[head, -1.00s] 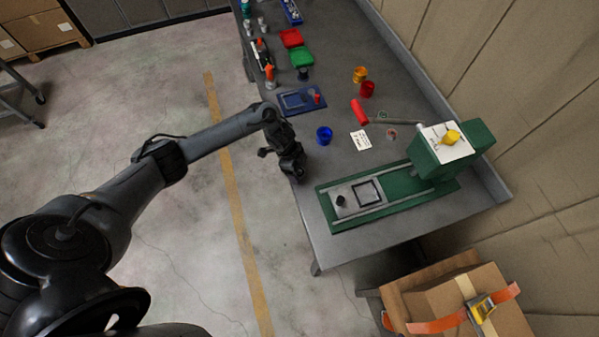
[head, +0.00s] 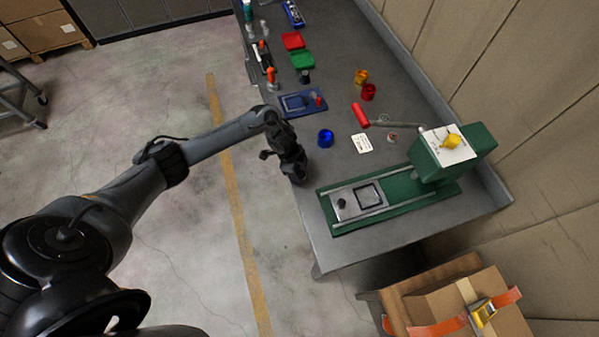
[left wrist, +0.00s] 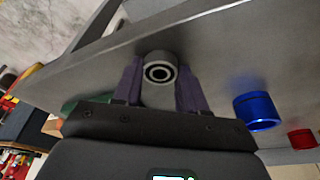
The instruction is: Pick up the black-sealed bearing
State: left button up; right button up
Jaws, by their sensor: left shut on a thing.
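The black-sealed bearing (left wrist: 160,73) shows in the left wrist view as a grey ring with a black band around its bore. It sits between the two fingers of my left gripper (left wrist: 158,86), which is shut on it. In the head view my left gripper (head: 297,176) is at the left edge of the bench, below the blue cup. The bearing cannot be made out there, hidden by the gripper or too small. My right gripper is not in view.
A blue cup (head: 325,138) stands close to the gripper. A green press (head: 440,160) with a red-handled lever fills the bench's near end.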

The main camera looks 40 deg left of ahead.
aim_at(302, 175)
pick_arm(q)
jog(key=shift+w+r, duration=0.1)
jog(key=shift+r, duration=0.45)
jog(key=r, duration=0.1)
jog(key=d+r, duration=0.1)
jog(key=r, duration=0.1)
jog(key=shift+r, duration=0.3)
jog(key=s+d+r+n+t+y, duration=0.1)
jog(key=d+r+n, duration=0.2)
jog(key=d+n, duration=0.3)
jog(key=s+d+r+n+t+y, duration=0.1)
jog(key=d+r+n, duration=0.25)
jog(key=d, duration=0.45)
jog(key=w+a+r+n, duration=0.1)
jog(key=w+a+r, duration=0.1)
jog(key=r, duration=0.3)
jog(key=w+a+r+n, duration=0.2)
jog(key=w+r, duration=0.3)
jog(key=shift+a+y+p, duration=0.3)
jog(key=shift+p, duration=0.05)
jog(key=shift+r, duration=0.1)
